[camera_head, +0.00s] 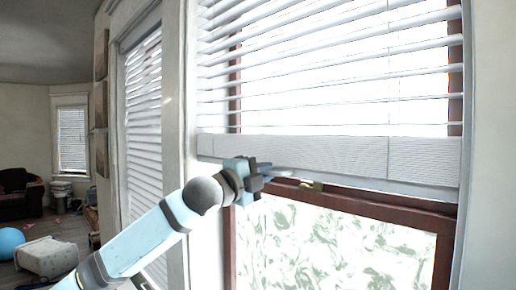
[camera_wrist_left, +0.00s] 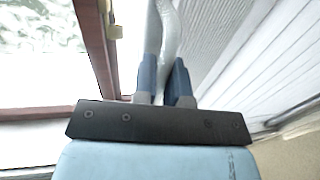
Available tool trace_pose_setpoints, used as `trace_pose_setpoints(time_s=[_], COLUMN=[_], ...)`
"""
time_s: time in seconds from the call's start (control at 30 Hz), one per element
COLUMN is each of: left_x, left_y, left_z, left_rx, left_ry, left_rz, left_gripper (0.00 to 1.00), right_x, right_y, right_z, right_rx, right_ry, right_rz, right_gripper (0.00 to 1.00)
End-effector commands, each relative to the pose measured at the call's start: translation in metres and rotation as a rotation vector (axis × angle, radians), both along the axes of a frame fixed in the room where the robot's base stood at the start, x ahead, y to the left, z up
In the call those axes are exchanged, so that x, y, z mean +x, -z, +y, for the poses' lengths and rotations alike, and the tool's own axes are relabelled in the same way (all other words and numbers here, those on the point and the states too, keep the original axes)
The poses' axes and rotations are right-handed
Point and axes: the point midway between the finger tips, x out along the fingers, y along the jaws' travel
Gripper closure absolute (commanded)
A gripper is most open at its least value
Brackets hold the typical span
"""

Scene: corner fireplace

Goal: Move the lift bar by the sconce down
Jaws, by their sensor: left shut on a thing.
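The lift bar (camera_head: 340,157) is the wide white ribbed rail along the bottom of the white blind (camera_head: 330,70) in the head view. It hangs level, around the middle of the window. My left gripper (camera_head: 266,173) is at the lower edge of the bar, left of its middle. In the left wrist view its two blue fingers (camera_wrist_left: 167,82) are shut on a pale curved lip (camera_wrist_left: 168,38) of the bar. The ribbed face of the bar (camera_wrist_left: 220,40) lies to the right there. I cannot make out a sconce. My right gripper is not in view.
The dark red window frame (camera_head: 375,206) runs just below the bar, with a brass latch (camera_head: 312,185) close to my gripper. Patterned glass (camera_head: 330,245) fills the lower window. Another blind (camera_head: 143,120) hangs at left; a blue ball (camera_head: 10,242) and a pale stool (camera_head: 46,257) are farther off.

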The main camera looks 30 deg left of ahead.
Motion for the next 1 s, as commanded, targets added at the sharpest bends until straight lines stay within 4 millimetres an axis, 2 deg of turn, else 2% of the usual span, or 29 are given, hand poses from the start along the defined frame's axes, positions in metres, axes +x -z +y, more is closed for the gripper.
trace_pose_setpoints(time_s=[0.03,0.27,0.6,1.0], left_x=[0.0,0.0,0.0,0.0], left_y=[0.03,0.113,0.236,0.38], left_z=[0.0,0.001,0.0,0.0], left_rx=[0.001,0.001,0.001,-0.001], left_ry=[-0.001,-0.003,-0.001,0.0], left_rz=[0.007,0.008,0.008,0.008], left_gripper=[1.0,1.0,1.0,1.0], right_x=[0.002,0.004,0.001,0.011], right_y=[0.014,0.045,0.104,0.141], right_z=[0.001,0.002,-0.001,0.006], right_rx=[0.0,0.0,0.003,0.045], right_ry=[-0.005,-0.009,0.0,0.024], right_rz=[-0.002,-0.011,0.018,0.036], right_gripper=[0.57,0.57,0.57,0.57])
